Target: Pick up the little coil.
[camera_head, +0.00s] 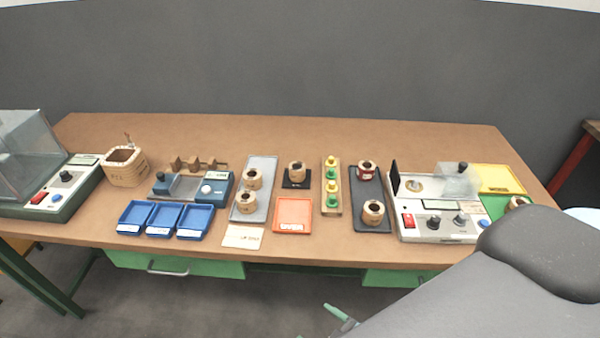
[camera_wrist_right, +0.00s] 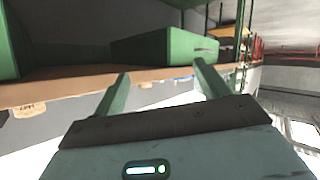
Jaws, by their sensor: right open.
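Several small tan coils with dark round openings stand on the table; I cannot tell which is the little one. Two coils (camera_head: 252,180) are on a grey tray, one coil (camera_head: 296,173) on a black pad, and two coils (camera_head: 373,213) on a dark tray. Another coil (camera_head: 517,203) is at the right, partly hidden by my right arm. My right gripper (camera_wrist_right: 160,88) is open and empty, with its green fingers apart. In the head view only a green finger shows, low in front of the table and away from all coils. My left gripper is not in view.
Blue trays (camera_head: 158,219), an orange tray (camera_head: 293,215) and a stand with green and yellow knobs (camera_head: 332,188) share the table (camera_head: 310,130). Machines stand at left and right (camera_head: 438,222). Green drawers (camera_head: 175,265) hang below the front edge. The table's back strip is clear.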

